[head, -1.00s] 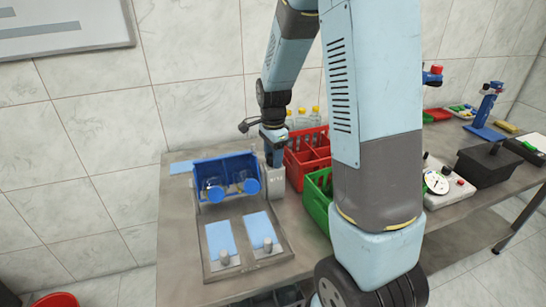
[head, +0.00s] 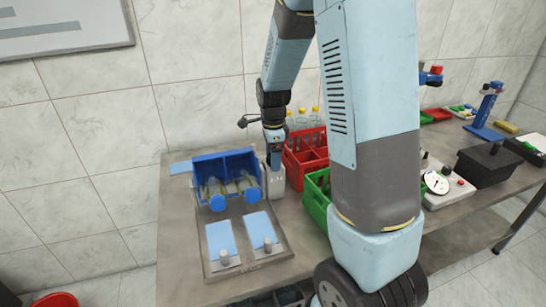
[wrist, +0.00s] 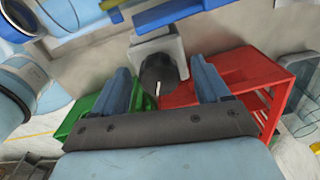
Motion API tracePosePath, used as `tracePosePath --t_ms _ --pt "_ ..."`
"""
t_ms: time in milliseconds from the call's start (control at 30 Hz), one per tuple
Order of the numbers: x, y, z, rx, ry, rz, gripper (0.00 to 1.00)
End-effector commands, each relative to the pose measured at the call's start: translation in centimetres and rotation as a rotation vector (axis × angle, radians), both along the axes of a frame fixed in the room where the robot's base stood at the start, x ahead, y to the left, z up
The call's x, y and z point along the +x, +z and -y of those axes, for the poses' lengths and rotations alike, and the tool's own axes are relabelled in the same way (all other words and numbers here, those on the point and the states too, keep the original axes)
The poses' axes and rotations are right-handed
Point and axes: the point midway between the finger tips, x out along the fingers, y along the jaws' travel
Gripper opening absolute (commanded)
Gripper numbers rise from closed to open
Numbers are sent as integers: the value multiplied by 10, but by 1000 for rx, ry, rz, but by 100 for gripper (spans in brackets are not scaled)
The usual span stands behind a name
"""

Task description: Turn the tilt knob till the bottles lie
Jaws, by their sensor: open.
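The tilt knob (wrist: 158,72) is dark with a white pointer line and sits on a grey box (wrist: 150,46); the box also shows in the head view (head: 276,184). My gripper (wrist: 163,82) is open, with one finger on each side of the knob. I cannot tell whether either finger touches it. In the head view my gripper (head: 274,160) is above the box and hides the knob. Two bottles with blue caps (head: 217,202) (head: 252,194) lie along the blue cradle (head: 225,160), caps toward the front. Their exact slope is hard to tell.
A grey tray (head: 208,268) with two light blue pads and small metal pegs lies in front of the cradle. My arm hides part of the bench.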

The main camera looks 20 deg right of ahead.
Motion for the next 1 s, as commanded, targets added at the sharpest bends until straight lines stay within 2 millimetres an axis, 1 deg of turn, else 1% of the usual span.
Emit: tracePosePath --t_ms 333,1000 --pt "0 3 0 0 1 1 79" --pt "0 46 0 1 1 1 79"
